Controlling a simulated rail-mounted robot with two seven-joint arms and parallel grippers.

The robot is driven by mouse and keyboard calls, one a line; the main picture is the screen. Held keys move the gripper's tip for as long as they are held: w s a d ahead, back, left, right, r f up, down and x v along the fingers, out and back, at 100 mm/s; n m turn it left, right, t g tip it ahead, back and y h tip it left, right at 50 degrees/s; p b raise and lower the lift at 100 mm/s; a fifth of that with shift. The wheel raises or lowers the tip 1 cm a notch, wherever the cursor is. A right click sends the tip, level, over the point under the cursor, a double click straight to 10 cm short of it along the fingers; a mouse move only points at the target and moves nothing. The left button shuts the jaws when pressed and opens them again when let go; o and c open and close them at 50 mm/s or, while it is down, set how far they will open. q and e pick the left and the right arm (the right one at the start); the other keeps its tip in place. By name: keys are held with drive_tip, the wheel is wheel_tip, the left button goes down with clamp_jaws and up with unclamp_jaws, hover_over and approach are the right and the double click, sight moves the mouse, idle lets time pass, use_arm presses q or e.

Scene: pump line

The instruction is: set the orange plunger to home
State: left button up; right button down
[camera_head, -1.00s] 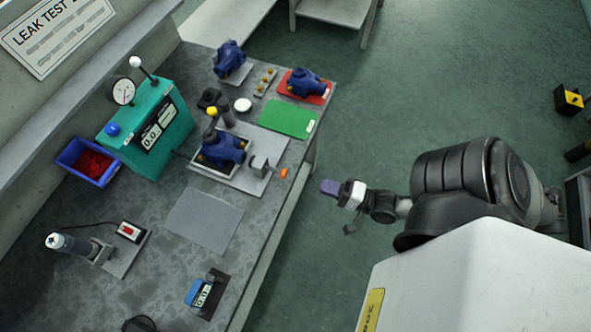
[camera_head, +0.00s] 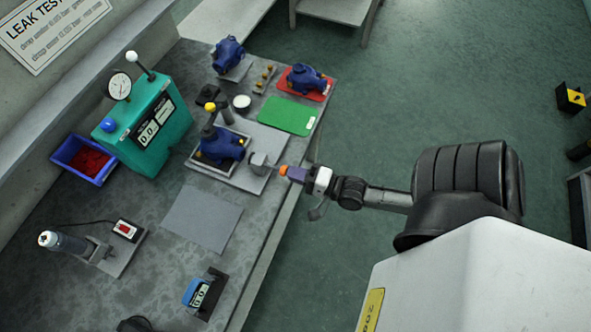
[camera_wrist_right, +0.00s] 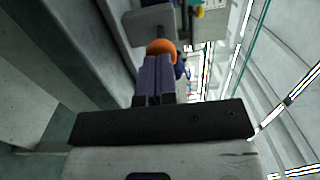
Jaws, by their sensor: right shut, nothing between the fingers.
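The orange plunger knob (camera_head: 283,170) sits at the end of a thin rod on the grey clamp bracket (camera_head: 260,162), at the front edge of the bench. A blue pump body (camera_head: 220,146) stands in the fixture beside it. My right gripper (camera_head: 292,173) is shut and empty, its fingertips at the outer side of the knob, in line with the rod. In the right wrist view the orange knob (camera_wrist_right: 160,46) is right at the tips of the closed purple fingers (camera_wrist_right: 154,75); I cannot tell whether they touch. My left gripper is not in view.
A teal leak tester (camera_head: 150,128) with a gauge stands behind the fixture. A green mat (camera_head: 290,115) and a red mat (camera_head: 325,92) with a blue pump lie further right. A grey mat (camera_head: 202,218) is bare. The floor before the bench is clear.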

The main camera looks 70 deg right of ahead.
sight(286, 170)
drive_tip(key=shift+w+r+p, duration=0.15)
drive_tip(key=shift+w+p, duration=0.4)
drive_tip(key=shift+w, duration=0.1)
drive_tip(key=shift+w+p, duration=0.4)
drive_tip(key=shift+w, duration=0.45)
drive_tip(key=shift+s+f, duration=0.15)
drive_tip(key=shift+f, duration=0.05)
drive_tip(key=shift+s, duration=0.1)
drive_tip(key=shift+s, duration=0.15)
drive_tip(key=s+p, duration=0.2)
drive_tip(key=s, duration=1.1)
drive_tip(key=shift+s+d+f, duration=0.2)
drive_tip(key=shift+s+d, duration=0.1)
